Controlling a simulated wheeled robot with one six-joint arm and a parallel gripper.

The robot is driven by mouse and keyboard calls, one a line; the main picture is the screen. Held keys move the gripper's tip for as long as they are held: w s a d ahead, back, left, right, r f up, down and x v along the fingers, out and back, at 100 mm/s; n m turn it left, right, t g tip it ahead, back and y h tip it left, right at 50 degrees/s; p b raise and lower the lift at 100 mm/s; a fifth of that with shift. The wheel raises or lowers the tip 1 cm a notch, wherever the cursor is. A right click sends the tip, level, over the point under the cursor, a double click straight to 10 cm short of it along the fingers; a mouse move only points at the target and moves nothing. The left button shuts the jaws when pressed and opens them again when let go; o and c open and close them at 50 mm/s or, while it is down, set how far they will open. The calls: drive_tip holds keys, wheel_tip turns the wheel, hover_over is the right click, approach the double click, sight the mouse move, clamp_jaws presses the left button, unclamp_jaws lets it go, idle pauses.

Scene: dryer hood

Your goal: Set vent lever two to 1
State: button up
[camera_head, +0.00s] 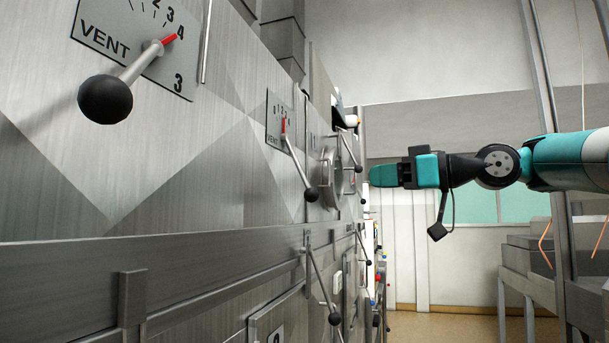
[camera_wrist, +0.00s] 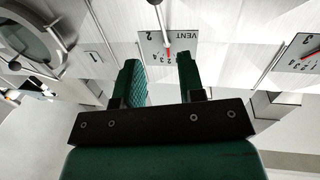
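Vent lever two shows in the head view as a metal rod with a black knob (camera_head: 311,194) hanging down to the right from a small VENT plate (camera_head: 273,120). Its red pointer (camera_head: 284,126) lies toward the high-number end; the exact mark is too small to read. In the wrist view the plate (camera_wrist: 150,45), marked 2, lies beyond my fingertips, with the rod and red pointer (camera_wrist: 167,52) across it; the knob is out of frame. My gripper (camera_head: 384,175) is right of the lever in the head view. The wrist view shows its two teal fingers (camera_wrist: 160,76) apart and nothing between them.
The nearer vent three lever (camera_head: 106,99) has its red pointer at 4. A round hatch (camera_head: 330,178) and another black-knobbed lever (camera_head: 334,318) are on the metal wall. A rail (camera_head: 150,255) runs along it. Grey equipment (camera_head: 540,262) stands at right, with open floor (camera_head: 440,328) between.

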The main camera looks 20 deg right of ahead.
sight(304, 179)
drive_tip(key=p+x, duration=0.2)
drive_tip(key=x, duration=0.3)
drive_tip(key=p+x, duration=0.2)
drive_tip(key=x, duration=0.3)
drive_tip(key=r+p+x, duration=0.1)
drive_tip(key=p+x, duration=0.2)
drive_tip(key=x, duration=0.2)
drive_tip(key=shift+w+a+r, duration=0.1)
drive_tip(key=shift+w+a, duration=0.1)
drive_tip(key=shift+w, duration=0.15)
drive_tip(key=shift+w+a, duration=0.35)
drive_tip(key=shift+w, duration=0.05)
clamp_jaws()
